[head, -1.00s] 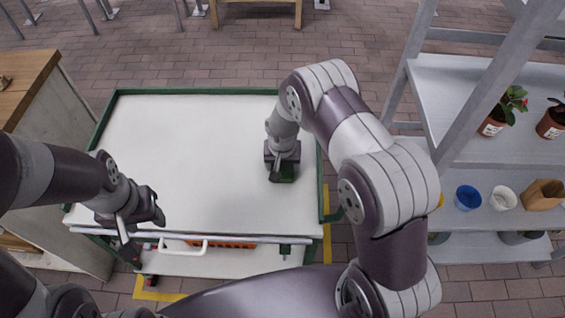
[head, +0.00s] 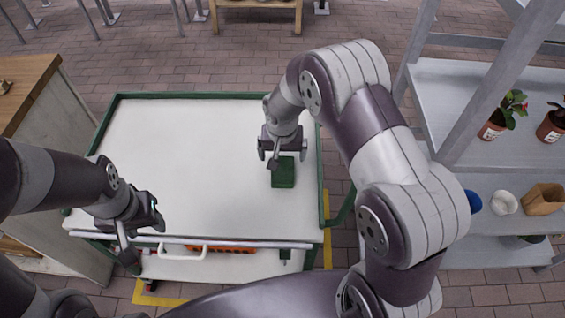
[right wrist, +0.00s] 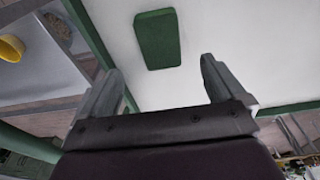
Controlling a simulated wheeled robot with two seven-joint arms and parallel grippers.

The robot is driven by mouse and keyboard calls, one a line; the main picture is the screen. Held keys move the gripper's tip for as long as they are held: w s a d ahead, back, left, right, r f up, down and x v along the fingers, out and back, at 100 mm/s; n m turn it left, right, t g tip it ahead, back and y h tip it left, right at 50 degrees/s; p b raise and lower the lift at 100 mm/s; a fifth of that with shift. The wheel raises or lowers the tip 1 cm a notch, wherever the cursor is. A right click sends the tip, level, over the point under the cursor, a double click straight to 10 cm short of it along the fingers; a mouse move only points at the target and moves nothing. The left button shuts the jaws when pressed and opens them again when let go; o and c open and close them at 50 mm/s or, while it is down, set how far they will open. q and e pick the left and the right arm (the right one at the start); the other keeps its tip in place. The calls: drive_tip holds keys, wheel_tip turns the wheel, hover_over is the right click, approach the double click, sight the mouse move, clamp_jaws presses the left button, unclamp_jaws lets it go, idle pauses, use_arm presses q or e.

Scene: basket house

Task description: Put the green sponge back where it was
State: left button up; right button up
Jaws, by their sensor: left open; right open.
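The green sponge (head: 283,173) lies on the white top of the green-edged cart (head: 190,140), near its right side. It shows whole in the right wrist view (right wrist: 158,40), beyond the fingertips and apart from them. My right gripper (head: 272,160) is open and empty, just above and behind the sponge in the head view; its fingers (right wrist: 155,85) are spread wide in the right wrist view. My left gripper (head: 138,258) is open and empty at the cart's front left edge.
A grey shelf (head: 445,100) on the right holds potted plants (head: 497,125), a blue pot, a white pot (head: 504,202) and a brown container (head: 543,199). A wooden cabinet (head: 50,140) stands at the left. The cart top's middle is clear.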

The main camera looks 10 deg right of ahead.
drive_tip(key=s+d+r+n, duration=0.1)
drive_tip(key=s+d+r, duration=0.1)
drive_tip(key=s+r, duration=0.3)
drive_tip(key=s+d+r+n, duration=0.2)
drive_tip(key=s+r, duration=0.3)
drive_tip(key=s, duration=0.7)
drive_tip(key=shift+s+d+r, duration=0.2)
drive_tip(key=shift+d, duration=0.2)
